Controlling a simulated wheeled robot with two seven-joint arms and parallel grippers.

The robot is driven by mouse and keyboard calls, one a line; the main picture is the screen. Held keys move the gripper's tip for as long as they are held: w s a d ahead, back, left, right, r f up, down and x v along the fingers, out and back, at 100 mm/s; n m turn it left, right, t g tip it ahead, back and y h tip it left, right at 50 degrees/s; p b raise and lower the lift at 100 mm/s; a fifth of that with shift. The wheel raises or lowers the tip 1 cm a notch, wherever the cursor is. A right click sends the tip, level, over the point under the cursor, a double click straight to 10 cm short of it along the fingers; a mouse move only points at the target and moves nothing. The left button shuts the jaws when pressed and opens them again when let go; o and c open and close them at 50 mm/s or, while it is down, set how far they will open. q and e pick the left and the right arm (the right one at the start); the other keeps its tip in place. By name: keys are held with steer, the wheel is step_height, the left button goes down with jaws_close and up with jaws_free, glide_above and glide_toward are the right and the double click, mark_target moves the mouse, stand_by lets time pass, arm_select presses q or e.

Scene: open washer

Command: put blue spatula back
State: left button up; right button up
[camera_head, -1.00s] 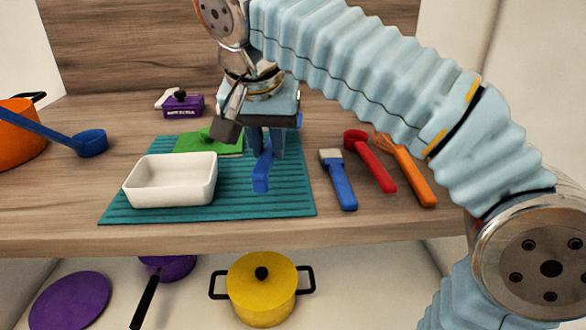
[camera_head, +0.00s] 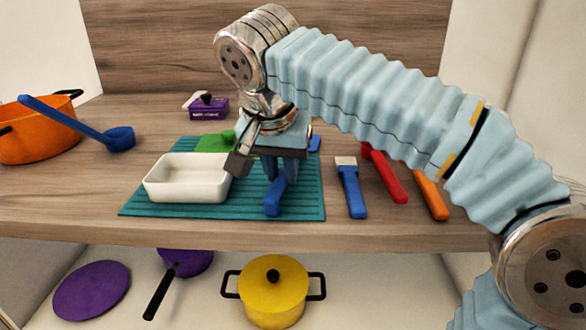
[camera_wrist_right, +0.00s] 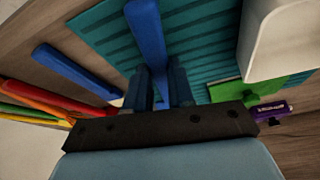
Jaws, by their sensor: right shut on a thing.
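The blue spatula shows as a blue handle (camera_head: 275,196) sticking out below my right gripper (camera_head: 287,172), over the right part of the teal ribbed mat (camera_head: 150,210). In the right wrist view, the handle (camera_wrist_right: 146,38) runs between the fingers of my right gripper (camera_wrist_right: 160,90), which are shut on it. A small blue piece (camera_head: 314,144) shows behind the gripper and may be the spatula's head; the rest is hidden. I cannot tell whether the spatula touches the mat. My left gripper is not in view.
A white tray (camera_head: 187,189) stands left of the gripper, with a green item (camera_head: 215,143) behind it. A blue-handled brush (camera_head: 351,190), red utensil (camera_head: 386,179) and orange-handled utensil (camera_head: 432,197) lie right. An orange pot (camera_head: 38,138) with a blue ladle (camera_head: 120,138) is left.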

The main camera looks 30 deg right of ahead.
steer(key=o, duration=0.8)
steer(key=c, duration=0.4)
steer(key=shift+o, duration=0.2)
